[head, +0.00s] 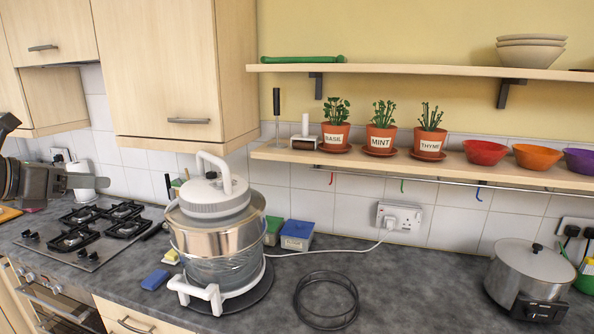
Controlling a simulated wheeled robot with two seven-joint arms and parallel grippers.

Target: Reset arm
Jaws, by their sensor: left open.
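My left gripper (90,182) comes in at the left edge of the head view, raised in front of the tiled wall and above the gas hob. Its jaws are open and I see nothing held between them. It is apart from the counter and from the wall cupboards. My right gripper is not in view.
The gas hob (90,236) lies below my left gripper. A large steel pot with a white handled lid (215,240) stands on the counter. A black wire ring (326,300) and a blue sponge (155,280) lie nearby. A lidded pot (530,272) stands right. Shelves (440,165) hold plants and bowls.

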